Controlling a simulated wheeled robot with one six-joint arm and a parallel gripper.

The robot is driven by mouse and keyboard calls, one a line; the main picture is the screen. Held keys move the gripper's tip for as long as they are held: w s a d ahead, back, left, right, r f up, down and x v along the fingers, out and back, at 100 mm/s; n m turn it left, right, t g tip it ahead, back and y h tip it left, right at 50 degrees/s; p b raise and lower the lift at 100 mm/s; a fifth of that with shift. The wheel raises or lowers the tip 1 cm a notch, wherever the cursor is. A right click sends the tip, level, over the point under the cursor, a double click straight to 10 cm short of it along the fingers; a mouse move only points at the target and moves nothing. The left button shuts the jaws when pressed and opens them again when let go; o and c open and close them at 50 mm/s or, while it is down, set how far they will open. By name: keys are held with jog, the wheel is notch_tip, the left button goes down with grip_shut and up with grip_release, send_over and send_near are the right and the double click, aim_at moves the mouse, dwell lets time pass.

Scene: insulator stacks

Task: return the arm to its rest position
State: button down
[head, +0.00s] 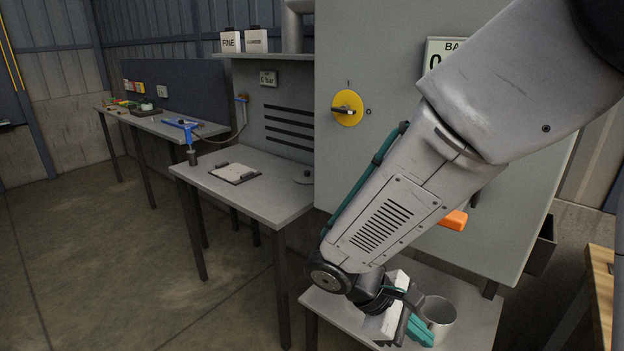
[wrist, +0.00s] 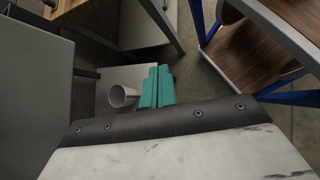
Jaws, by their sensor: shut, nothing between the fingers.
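My gripper (head: 420,329) shows at the bottom of the head view, low over a small grey table (head: 478,318) in front of the grey cabinet. Its teal fingers lie together with nothing between them. The wrist view also shows the teal fingers (wrist: 157,88) side by side. My arm runs from the upper right of the head view down to the gripper and covers part of the cabinet. A grey cup (head: 440,311) stands beside the fingers; it also shows in the wrist view (wrist: 121,96). I cannot tell whether the fingers touch it.
The grey cabinet (head: 390,60) has a yellow rotary switch (head: 347,108) and an orange handle (head: 453,220). A bench (head: 262,202) with a clipboard (head: 235,172) stands to the left. A wooden-topped table (head: 602,280) is at right. The floor (head: 100,260) at left is clear.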

jog(key=s+d+r+m+t+y, duration=0.1)
jog(key=s+d+r+m+y, duration=0.3)
jog(key=r, duration=0.3)
jog(key=s+d+r+m+t+y, duration=0.2)
jog(key=s+d+r+m+y, duration=0.2)
jog(key=s+r+m+y, duration=0.1)
notch_tip(320, 180, up, 4)
jog(key=shift+s+f+m+t, duration=0.3)
jog(key=shift+s+m, duration=0.55)
jog(key=shift+m, duration=0.35)
